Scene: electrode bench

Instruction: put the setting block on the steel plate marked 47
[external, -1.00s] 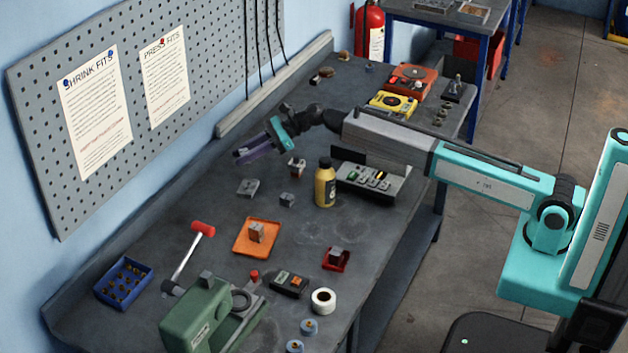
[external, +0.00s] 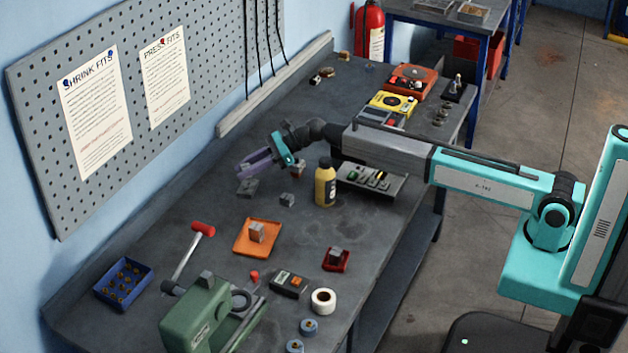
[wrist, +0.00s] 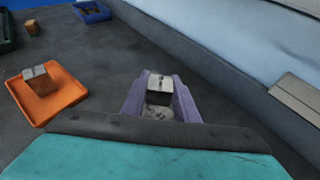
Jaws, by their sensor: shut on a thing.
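My gripper (external: 241,170) has its purple fingers shut over the far-left part of the bench. In the wrist view the gripper (wrist: 160,88) is shut on a small grey metal block with a pale top, the setting block (wrist: 160,82). In the external view the fingers hide this block. A flat grey steel plate (external: 248,188) lies on the bench just below the fingertips.
An orange tray (external: 240,248) with a block stands nearer, and a red tray (external: 346,266) with another. A yellow bottle (external: 325,187) and a switch box (external: 372,180) stand right of the gripper. The hammer (external: 187,255) and blue bin (external: 123,300) are at front left.

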